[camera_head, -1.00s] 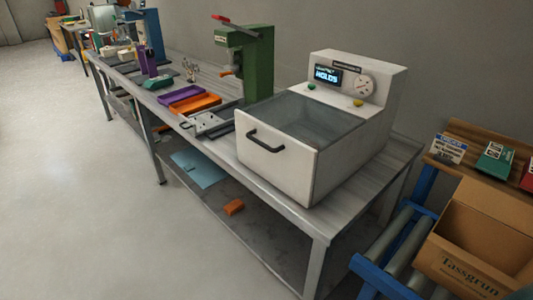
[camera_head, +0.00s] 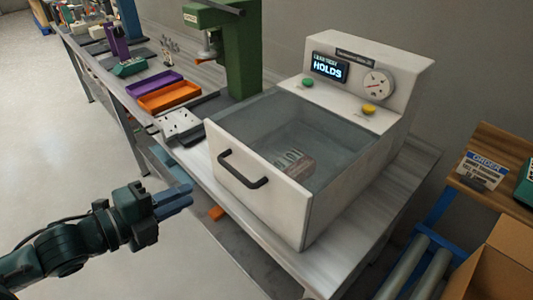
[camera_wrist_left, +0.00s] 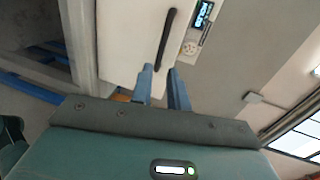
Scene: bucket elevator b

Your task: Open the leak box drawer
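The leak box (camera_head: 398,75) is a white machine on the bench with a display reading "HOLDS", a dial, a green button and a yellow button. Its drawer (camera_head: 230,190) has a white front with a black bar handle (camera_head: 243,170). Behind the front is a grey, see-through-looking well with a small item (camera_head: 290,160) in it. My left gripper (camera_head: 188,194) is in front of and left of the handle, apart from it, with blue fingers pointing toward the box. In the left wrist view the handle (camera_wrist_left: 166,40) lies beyond the fingertips (camera_wrist_left: 160,68), which have an empty gap between them. My right gripper is not in view.
A green press (camera_head: 228,50) stands on the bench left of the box. A metal plate (camera_head: 180,125), an orange tray (camera_head: 168,97) and a purple tray (camera_head: 152,82) lie beyond my gripper. A cardboard box (camera_head: 505,255) and rollers are at right. Floor at left is clear.

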